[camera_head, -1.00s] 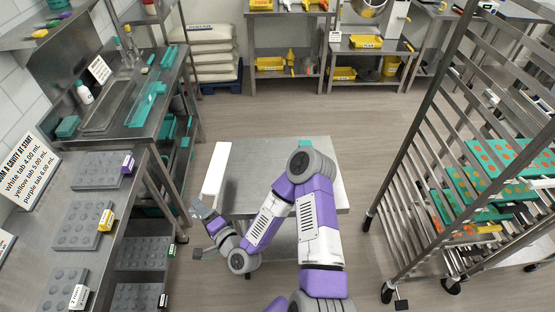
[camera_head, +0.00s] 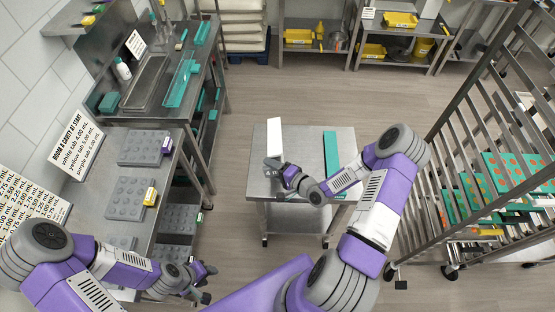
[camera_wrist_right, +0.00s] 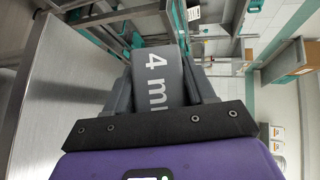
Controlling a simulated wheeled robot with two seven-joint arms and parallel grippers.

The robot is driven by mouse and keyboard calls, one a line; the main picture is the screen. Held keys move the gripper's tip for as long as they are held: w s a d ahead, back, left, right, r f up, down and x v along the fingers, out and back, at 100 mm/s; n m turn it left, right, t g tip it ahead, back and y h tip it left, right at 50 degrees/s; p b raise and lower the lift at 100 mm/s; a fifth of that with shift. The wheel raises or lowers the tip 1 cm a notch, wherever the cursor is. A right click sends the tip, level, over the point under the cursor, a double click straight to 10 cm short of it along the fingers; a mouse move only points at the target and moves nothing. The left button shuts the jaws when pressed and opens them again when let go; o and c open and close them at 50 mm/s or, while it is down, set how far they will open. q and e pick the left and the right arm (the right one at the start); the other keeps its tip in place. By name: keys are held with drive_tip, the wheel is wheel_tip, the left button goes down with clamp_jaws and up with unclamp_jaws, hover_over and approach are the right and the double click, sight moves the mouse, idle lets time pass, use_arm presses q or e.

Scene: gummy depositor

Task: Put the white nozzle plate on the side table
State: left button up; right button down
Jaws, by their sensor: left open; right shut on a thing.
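The white nozzle plate (camera_head: 274,136) is a long pale strip at the left part of the steel side table (camera_head: 303,142) in the head view. Its far end reaches past the table's back edge. My right gripper (camera_head: 272,164) is shut on its near end. In the right wrist view a grey-looking piece marked "4 m…" (camera_wrist_right: 160,78) sits between the right fingers (camera_wrist_right: 172,85). I cannot tell whether the plate touches the tabletop. My left gripper (camera_head: 207,284) is open and empty at the bottom, right of the left bench.
A teal strip (camera_head: 331,155) lies on the right part of the side table, partly near my right arm. A bench (camera_head: 118,172) with grey moulds stands at left. A wheeled rack (camera_head: 450,175) with teal trays stands at right. Floor behind the table is clear.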

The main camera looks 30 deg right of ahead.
drive_tip(key=shift+s+d+p, duration=0.35)
drive_tip(key=shift+s+d, duration=0.1)
drive_tip(key=shift+d, duration=0.15)
drive_tip(key=shift+f, duration=0.15)
use_arm(q)
wheel_tip(320, 180, down, 4)
drive_tip(key=b, duration=0.5)
drive_tip(key=shift+f, duration=0.1)
use_arm(e)
wheel_tip(320, 180, down, 8)
drive_tip(key=shift+r, duration=0.2)
drive_tip(key=shift+c, duration=1.5)
unclamp_jaws()
drive_tip(key=shift+s, duration=0.1)
use_arm(q)
drive_tip(key=shift+f+b, duration=0.2)
drive_tip(key=shift+b, duration=0.3)
use_arm(e)
drive_tip(key=v, duration=0.7)
drive_tip(key=shift+d, duration=0.15)
drive_tip(key=shift+s+r, duration=0.1)
drive_tip(key=shift+r, duration=0.05)
